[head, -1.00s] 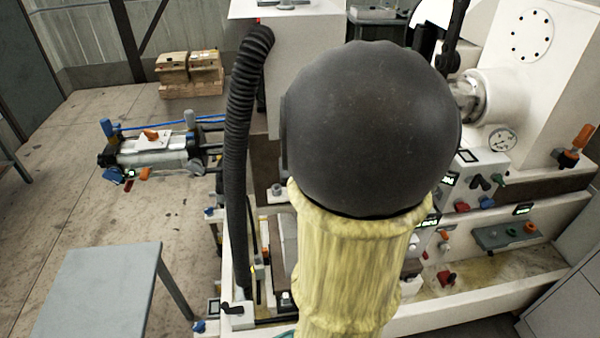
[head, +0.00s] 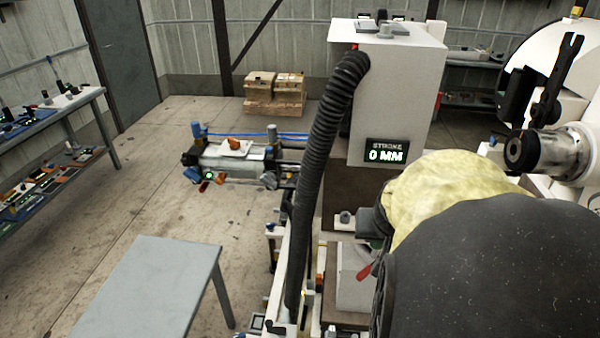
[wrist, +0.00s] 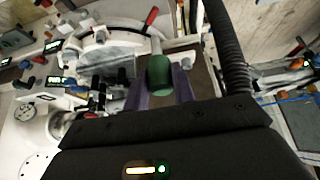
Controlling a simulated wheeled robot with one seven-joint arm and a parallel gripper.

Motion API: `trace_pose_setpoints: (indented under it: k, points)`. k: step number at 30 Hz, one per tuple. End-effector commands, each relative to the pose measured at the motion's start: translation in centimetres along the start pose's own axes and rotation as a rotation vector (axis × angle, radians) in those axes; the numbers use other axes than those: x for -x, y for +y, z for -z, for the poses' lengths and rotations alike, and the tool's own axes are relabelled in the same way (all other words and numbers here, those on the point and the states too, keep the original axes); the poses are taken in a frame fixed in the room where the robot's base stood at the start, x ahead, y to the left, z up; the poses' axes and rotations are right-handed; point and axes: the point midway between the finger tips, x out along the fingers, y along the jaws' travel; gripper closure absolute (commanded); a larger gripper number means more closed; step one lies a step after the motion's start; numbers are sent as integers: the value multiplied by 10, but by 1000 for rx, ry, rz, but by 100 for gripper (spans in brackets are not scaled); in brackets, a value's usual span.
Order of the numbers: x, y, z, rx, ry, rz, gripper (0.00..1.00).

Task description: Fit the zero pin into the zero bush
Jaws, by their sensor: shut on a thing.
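In the wrist view my gripper (wrist: 160,84) has two purple fingers, shut on a green-handled piece (wrist: 160,70), which I take to be the zero pin. A pale grey shank runs from its green end away from the fingers, over the machine. I cannot tell whether its far end touches anything. In the head view my black and yellow arm covers the lower right, and the green piece does not show. I cannot pick out the zero bush for certain in either view.
A white box with a "STROKE 0 MM" display (head: 387,152) stands beside a black ribbed hose (head: 318,150). A red lever (wrist: 151,17) is close to the shank. A grey table (head: 150,285) is at front left. A tool bench (head: 75,100) is at far left, with bare floor between.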

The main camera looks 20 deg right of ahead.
Motion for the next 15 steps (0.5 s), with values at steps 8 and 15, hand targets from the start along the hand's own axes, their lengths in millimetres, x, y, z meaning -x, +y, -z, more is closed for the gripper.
trace_pose_setpoints:
  k: [8, 15]
  points:
    - [-11, -4, 4, 15, -4, 6, 97]
    - [-63, -31, 16, 91, -12, 35, 97]
